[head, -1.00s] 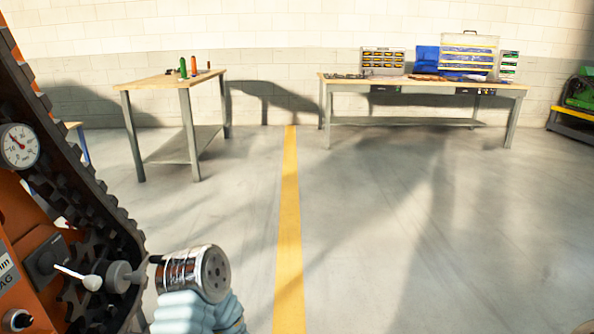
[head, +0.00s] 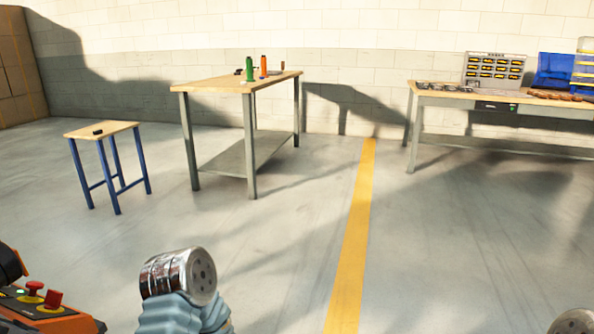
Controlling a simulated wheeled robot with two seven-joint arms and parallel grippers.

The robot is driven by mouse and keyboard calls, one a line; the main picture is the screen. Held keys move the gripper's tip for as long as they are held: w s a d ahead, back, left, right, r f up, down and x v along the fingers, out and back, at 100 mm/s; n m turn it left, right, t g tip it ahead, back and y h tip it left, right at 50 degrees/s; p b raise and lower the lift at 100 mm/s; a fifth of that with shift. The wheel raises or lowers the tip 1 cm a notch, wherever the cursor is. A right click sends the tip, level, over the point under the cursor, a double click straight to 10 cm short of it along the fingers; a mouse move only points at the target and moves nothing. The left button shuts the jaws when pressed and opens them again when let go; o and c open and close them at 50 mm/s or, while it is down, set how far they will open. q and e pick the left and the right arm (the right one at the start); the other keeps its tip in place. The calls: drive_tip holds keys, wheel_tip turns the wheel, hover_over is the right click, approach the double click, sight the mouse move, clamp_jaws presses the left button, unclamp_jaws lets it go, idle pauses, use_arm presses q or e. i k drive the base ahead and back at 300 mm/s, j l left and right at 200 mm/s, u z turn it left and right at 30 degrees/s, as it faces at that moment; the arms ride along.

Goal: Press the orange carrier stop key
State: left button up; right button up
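Part of an orange machine (head: 75,325) shows at the bottom left corner, cut off by the frame edge. On its top are a red mushroom-shaped button (head: 35,287) and a red block-like control (head: 48,299). A small green spot is beside them. I cannot tell from the picture which control is the stop key. A silver joint of my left arm, with a pale blue sleeve, stands at the bottom, right of the machine and apart from it in the picture. A round silver part of my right arm shows at the bottom right. Neither gripper's fingers show.
A small blue-legged table (head: 103,131) stands at left. A workbench (head: 215,84) with green and orange bottles stands behind it; a longer bench (head: 450,98) is at right. Stacked boxes (head: 20,75) are at far left. The floor around the yellow line (head: 352,255) is clear.

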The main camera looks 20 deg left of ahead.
sight(33, 286)
drive_tip(key=i+u, duration=0.2)
drive_tip(key=i, duration=0.25)
drive_tip(key=i+u, duration=0.25)
drive_tip(key=i, duration=0.2)
drive_tip(key=i+l+u, duration=0.2)
drive_tip(key=i, duration=0.3)
drive_tip(key=i+l+u, duration=0.25)
drive_tip(key=i, duration=0.2)
drive_tip(key=i+u, duration=0.1)
drive_tip(key=u, duration=0.4)
drive_tip(key=i+u, duration=0.15)
drive_tip(key=u, duration=0.3)
drive_tip(key=i+u, duration=0.1)
drive_tip(key=u, duration=0.4)
drive_tip(key=i+l+u, duration=0.1)
drive_tip(key=u, duration=0.35)
drive_tip(key=l+u, duration=0.2)
drive_tip(key=u, duration=1)
drive_tip(key=i+l, duration=0.05)
